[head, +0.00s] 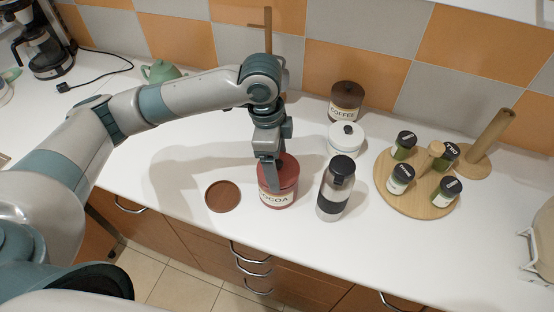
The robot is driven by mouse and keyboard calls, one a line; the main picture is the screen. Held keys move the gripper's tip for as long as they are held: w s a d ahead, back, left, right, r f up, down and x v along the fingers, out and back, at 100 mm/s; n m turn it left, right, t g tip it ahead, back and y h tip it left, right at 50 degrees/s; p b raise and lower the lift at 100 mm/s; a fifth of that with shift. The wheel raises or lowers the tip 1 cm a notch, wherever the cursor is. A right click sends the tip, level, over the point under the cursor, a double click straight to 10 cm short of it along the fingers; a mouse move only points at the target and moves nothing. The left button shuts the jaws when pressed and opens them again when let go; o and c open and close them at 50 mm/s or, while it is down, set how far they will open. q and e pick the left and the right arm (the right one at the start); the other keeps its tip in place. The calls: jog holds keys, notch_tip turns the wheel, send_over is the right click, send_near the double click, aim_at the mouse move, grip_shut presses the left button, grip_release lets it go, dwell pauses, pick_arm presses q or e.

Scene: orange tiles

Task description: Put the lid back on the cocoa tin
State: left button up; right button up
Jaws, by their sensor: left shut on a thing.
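The cocoa tin (277,201), red with a pale COCOA label, stands upright near the counter's front edge. A red lid (289,168) shows at its top, partly hidden by my left gripper. My left gripper (271,183) points down at the tin, with a finger in front of its upper left side. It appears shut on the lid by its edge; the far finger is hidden. I cannot tell whether the lid is fully seated or slightly raised. My right gripper is out of view.
A flat brown disc (222,196) lies left of the tin. A bottle (334,190) stands close on the right, with a white pot (345,141) and coffee tin (346,101) behind. A round wooden spice rack (419,202) is further right.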

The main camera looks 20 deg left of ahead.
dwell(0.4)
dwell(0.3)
pick_arm(q)
jog(key=o, duration=1.1)
jog(key=shift+r+p, duration=0.15)
jog(key=shift+p, duration=0.25)
jog(key=shift+r+p, duration=3.35)
jog(key=shift+p, duration=0.65)
grip_shut()
jog(key=shift+f+b, duration=0.7)
jog(key=shift+f, duration=1.4)
